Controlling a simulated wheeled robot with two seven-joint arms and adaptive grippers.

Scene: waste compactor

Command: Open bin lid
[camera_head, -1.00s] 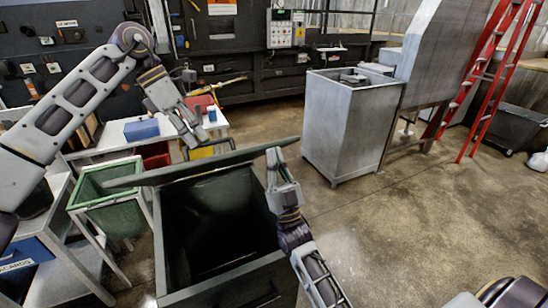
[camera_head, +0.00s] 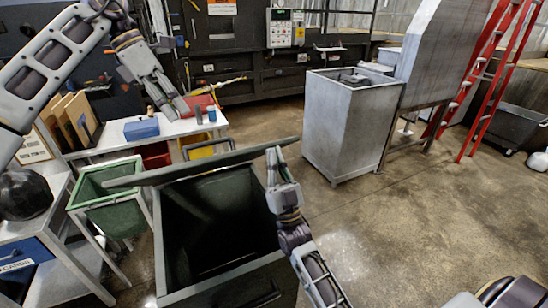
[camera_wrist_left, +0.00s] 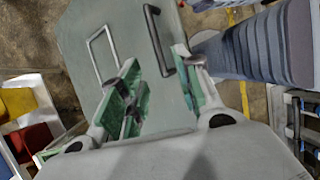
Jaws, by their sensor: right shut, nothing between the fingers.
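The dark bin (camera_head: 180,240) stands front centre, with its dark inside visible. Its lid (camera_head: 225,160) is raised, seen nearly edge-on across the far side of the opening. In the left wrist view the lid's grey-green face (camera_wrist_left: 90,30) shows with a black handle (camera_wrist_left: 158,40). My left gripper (camera_head: 178,110) is above and beyond the lid, apart from it in the head view. In the left wrist view its fingers (camera_wrist_left: 160,80) are spread, with nothing held. My right gripper (camera_head: 273,160) is shut beside the lid's right part; whether it touches cannot be told.
A green bin (camera_head: 108,215) stands left of the dark bin. Behind is a white table (camera_head: 95,150) with a blue box (camera_head: 141,128). A grey metal cabinet (camera_head: 345,130) stands right of centre.

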